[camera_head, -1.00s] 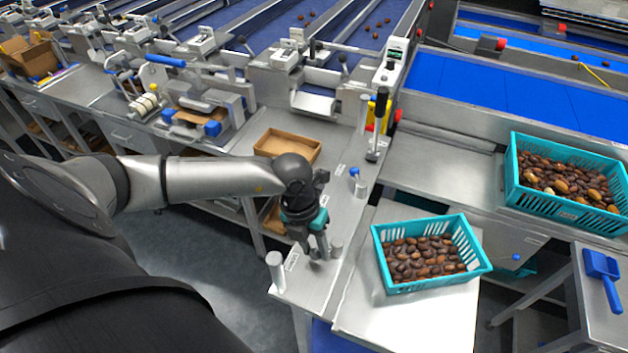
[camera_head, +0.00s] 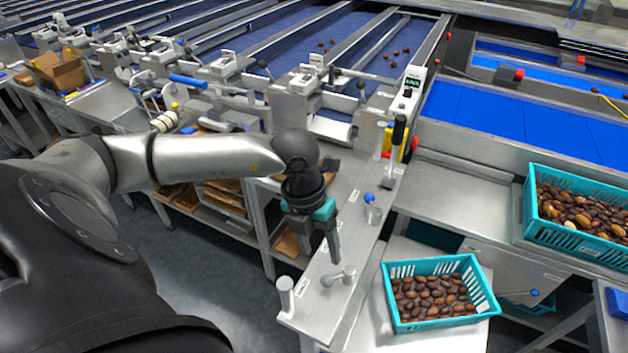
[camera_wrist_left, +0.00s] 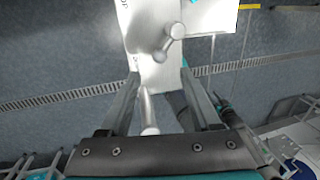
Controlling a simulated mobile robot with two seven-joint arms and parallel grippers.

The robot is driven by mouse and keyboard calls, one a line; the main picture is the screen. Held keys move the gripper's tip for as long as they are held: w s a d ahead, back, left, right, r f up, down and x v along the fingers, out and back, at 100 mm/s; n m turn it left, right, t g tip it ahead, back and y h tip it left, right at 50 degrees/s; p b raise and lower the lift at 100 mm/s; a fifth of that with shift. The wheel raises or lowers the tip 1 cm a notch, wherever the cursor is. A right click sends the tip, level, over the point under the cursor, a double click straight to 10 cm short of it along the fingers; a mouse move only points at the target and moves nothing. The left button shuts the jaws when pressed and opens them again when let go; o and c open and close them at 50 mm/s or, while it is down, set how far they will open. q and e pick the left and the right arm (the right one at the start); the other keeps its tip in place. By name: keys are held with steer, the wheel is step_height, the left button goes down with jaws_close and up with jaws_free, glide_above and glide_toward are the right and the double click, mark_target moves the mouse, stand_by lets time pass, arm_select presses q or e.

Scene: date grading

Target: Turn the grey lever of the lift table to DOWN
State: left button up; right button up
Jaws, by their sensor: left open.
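The grey lever (camera_head: 338,277) is a short bar with rounded ends on the narrow metal panel (camera_head: 318,309) beside the lift table. It lies roughly flat, its right end towards the teal basket. A similar grey lever or post (camera_wrist_left: 168,43) shows ahead of the fingers in the left wrist view. My left gripper (camera_head: 334,258) points down just above and behind the lever. It is open, and I see no contact. In its wrist view the two fingers (camera_wrist_left: 160,98) stand apart, with a grey cylinder (camera_wrist_left: 149,112) showing between them. The small panel labels are unreadable. My right gripper is out of view.
A grey upright post (camera_head: 286,296) stands at the panel's near corner. A teal basket of dates (camera_head: 398,325) sits right of the lever. A blue-topped knob (camera_head: 369,198) and a tall black-handled lever (camera_head: 398,135) stand farther back. Open floor lies left.

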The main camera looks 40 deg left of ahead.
arm_select(q)
step_height(320, 180, up, 6)
steer(key=a, duration=0.1)
steer(key=shift+s+r+b, duration=0.15)
steer(key=shift+r+b, duration=0.05)
steer(key=shift+b, duration=0.1)
stand_by(0.4)
